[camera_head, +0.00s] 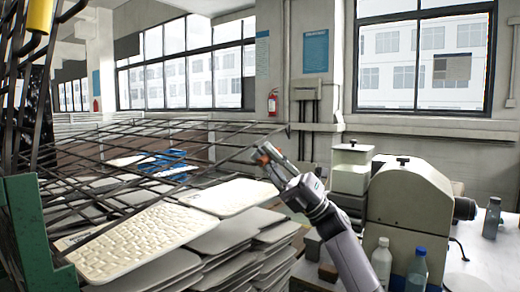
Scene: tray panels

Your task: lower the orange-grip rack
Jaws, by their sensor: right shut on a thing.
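The orange-grip rack (215,127) is a lattice of dark thin bars, hinged or held near the left side and reaching right over the panel stacks. It lies at a low slant, and its orange grip (261,158) is at its right end. My right gripper (268,157) comes up from the lower right and is shut at the orange grip, partly covering it. My left gripper is not in view.
Cream panels (135,243) lie stacked under the rack. A green post (24,232) and upright dark bars with a yellow grip (40,16) stand at left. A beige machine (408,205), clear bottle (381,262) and blue bottle (417,270) are at right.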

